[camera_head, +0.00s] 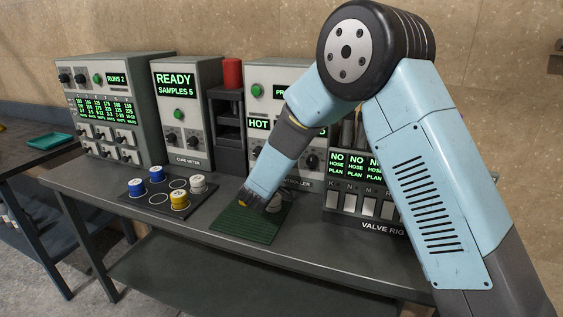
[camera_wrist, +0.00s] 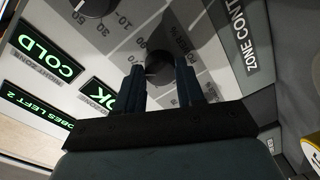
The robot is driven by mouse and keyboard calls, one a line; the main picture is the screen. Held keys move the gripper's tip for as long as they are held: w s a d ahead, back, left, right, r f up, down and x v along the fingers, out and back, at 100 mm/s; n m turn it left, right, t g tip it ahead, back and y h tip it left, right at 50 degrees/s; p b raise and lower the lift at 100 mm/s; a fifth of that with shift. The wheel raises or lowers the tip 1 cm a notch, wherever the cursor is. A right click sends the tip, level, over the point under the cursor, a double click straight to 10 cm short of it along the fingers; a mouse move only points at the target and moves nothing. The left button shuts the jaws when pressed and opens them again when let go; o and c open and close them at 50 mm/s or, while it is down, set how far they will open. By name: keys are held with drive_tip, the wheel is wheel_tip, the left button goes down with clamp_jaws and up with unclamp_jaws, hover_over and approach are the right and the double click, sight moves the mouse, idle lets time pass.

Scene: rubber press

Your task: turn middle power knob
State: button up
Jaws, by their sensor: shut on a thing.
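In the wrist view a dark round knob (camera_wrist: 159,68) sits on the light panel of the zone controller, with scale marks and small lettering around it. My gripper (camera_wrist: 161,74) has one dark finger on each side of this knob and is shut on it. Another black knob (camera_wrist: 95,6) with a numbered scale is cut off at the top left. In the head view my gripper (camera_head: 265,203) is low in front of the controller (camera_head: 257,76), above the green ribbed mat (camera_head: 236,224).
Green displays beside the knob read COLD (camera_wrist: 45,56) and OK (camera_wrist: 98,94). A valve rig (camera_head: 357,205) stands right of the controller. A cure meter (camera_head: 182,110) and a board (camera_head: 127,195) with coloured spools are left. The bench front edge is clear.

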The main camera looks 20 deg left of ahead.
drive_tip(key=shift+d+f+m, duration=0.1)
drive_tip(key=shift+f+m, duration=0.2)
drive_tip(key=shift+m, duration=0.2)
idle(0.3)
drive_tip(key=o, duration=1)
drive_tip(key=shift+r, duration=0.15)
drive_tip(key=shift+o, duration=0.2)
drive_tip(key=shift+s, duration=0.15)
drive_tip(key=s, duration=1.3)
drive_tip(key=shift+s+a+r, duration=0.2)
drive_tip(key=shift+s+a, duration=0.05)
drive_tip(key=shift+a, duration=0.1)
